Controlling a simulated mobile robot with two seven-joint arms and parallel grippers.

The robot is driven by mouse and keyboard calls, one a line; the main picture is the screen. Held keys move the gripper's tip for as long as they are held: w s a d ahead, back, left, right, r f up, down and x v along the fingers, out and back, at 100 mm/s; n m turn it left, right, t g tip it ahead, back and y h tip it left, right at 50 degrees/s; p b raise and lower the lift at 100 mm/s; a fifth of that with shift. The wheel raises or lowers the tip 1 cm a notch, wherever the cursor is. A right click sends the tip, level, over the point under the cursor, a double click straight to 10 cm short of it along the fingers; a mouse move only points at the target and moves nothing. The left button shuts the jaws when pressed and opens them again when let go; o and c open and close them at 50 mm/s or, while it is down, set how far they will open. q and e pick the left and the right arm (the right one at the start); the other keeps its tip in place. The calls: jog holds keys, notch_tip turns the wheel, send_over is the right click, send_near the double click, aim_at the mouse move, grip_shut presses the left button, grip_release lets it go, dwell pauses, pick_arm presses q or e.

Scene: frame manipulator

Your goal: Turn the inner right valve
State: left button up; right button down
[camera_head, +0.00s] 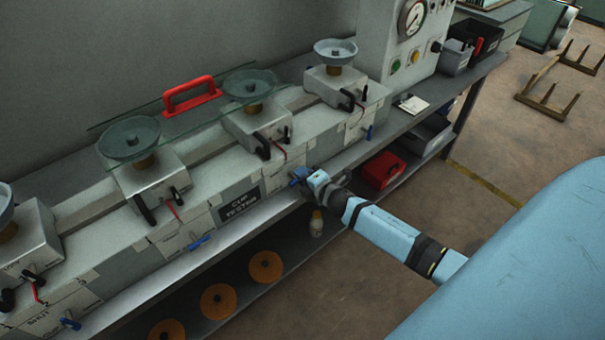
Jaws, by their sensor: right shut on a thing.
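The front of a grey bench machine carries a row of small blue valves. The outer left valve (69,320) is at the lower left, the inner left valve (199,243) is near the middle, and the outer right valve (370,132) is farther right. My right gripper (303,178) reaches in from the right and is shut on the inner right valve (295,182), right of the "CUP TESTER" label (239,206). The gripper hides most of this valve, so its angle is hard to tell. My left gripper is out of view.
Cup stations with black and red levers line the machine top (150,190). The lower shelf holds orange discs (218,300), a small bottle (317,224) and a red box (382,170).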

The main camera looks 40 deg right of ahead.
jog(key=shift+f+m, duration=0.1)
jog(key=shift+m, duration=0.4)
jog(key=shift+y, duration=0.3)
jog(key=c, duration=1.1)
grip_release()
jog(key=shift+s, duration=0.1)
jog(key=b+v, duration=0.1)
jog(key=v, duration=1.2)
jog(key=shift+s, duration=0.3)
jog(key=shift+a, duration=0.1)
